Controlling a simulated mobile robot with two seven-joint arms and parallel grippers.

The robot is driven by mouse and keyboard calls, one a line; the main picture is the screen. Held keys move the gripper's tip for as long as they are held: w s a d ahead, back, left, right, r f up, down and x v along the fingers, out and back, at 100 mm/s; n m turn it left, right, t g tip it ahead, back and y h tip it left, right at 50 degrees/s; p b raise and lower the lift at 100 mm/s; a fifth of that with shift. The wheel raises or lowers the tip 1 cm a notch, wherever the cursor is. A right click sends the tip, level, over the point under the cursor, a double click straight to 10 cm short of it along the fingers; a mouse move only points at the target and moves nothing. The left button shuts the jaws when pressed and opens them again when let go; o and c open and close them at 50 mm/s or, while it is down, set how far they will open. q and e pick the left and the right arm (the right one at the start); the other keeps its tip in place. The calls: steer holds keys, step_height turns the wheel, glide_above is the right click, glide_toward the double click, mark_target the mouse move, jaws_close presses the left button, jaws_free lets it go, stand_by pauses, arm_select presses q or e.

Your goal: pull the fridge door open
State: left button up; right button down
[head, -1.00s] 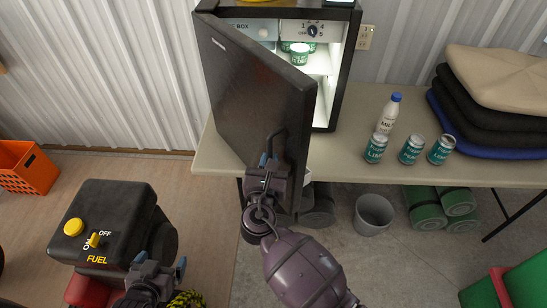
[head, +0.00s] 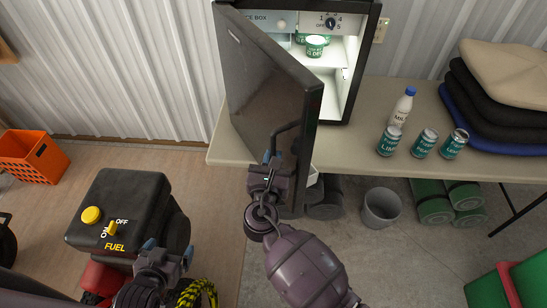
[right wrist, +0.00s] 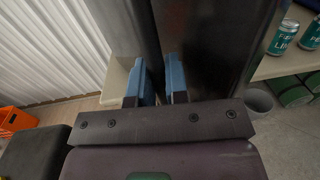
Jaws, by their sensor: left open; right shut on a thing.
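The black fridge stands on the table with its dark door (head: 262,85) swung partway open toward me. The lit interior (head: 338,75) shows to the right of the door. My right gripper (head: 266,165) is shut on the door's black handle (head: 287,140), near the door's free edge. In the right wrist view its blue fingers (right wrist: 161,82) stand against the dark door (right wrist: 180,30); the grip on the handle is mostly hidden there. My left gripper (head: 168,250) is open and empty, low at the left, in front of the fuel can.
A black fuel can (head: 125,212) stands at left, an orange crate (head: 32,158) beyond it. The table (head: 370,160) holds a milk bottle (head: 402,105), three cans (head: 424,143) and folded cloths (head: 495,95).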

steer(key=c, duration=1.2)
jaws_free()
steer(key=shift+o, duration=0.2)
steer(key=s+b, duration=0.1)
steer(key=s, duration=0.9)
steer(key=shift+s+a, duration=0.4)
steer(key=shift+a, duration=0.05)
